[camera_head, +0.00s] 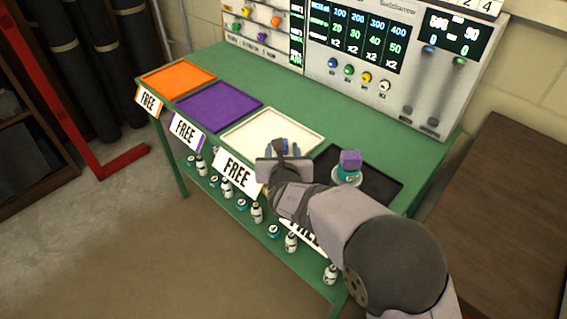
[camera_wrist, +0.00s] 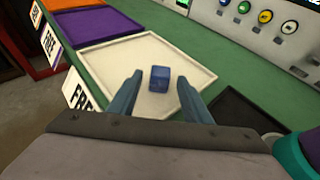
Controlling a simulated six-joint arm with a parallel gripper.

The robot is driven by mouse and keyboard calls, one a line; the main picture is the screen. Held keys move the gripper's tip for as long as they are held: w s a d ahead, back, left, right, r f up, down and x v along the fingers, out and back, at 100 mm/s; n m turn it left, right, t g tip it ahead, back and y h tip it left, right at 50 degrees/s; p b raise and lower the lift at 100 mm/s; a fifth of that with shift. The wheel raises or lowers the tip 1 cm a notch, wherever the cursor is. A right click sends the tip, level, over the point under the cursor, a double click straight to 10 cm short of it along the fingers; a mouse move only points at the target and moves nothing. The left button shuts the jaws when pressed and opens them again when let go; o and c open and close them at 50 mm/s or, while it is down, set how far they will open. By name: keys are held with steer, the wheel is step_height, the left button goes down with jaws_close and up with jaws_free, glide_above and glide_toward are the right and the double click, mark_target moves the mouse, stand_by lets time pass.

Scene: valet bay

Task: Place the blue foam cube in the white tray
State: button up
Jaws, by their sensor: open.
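The blue foam cube (camera_wrist: 159,78) appears to rest on the floor of the white tray (camera_wrist: 110,58), seen in the wrist view. My gripper (camera_wrist: 160,80) is open, with its two blue-grey fingers apart on either side of the cube in the picture. Clear gaps show between the cube and both fingers, so neither seems to touch it. In the head view my gripper (camera_head: 282,148) is over the near part of the white tray (camera_head: 265,124). There the gripper mostly hides the cube, and I cannot clearly tell it from the blue fingers.
An orange tray (camera_head: 178,78) and a purple tray (camera_head: 220,105) lie empty to the left. A black tray (camera_head: 385,186) lies to the right, with a purple cube (camera_head: 350,158) atop a teal round object (camera_head: 346,175) there. A control panel (camera_head: 400,60) stands behind.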

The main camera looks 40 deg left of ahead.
steer(key=b+v, duration=0.1)
steer(key=v, duration=0.8)
steer(key=shift+s+d+r, duration=0.1)
steer(key=shift+s+d, duration=0.05)
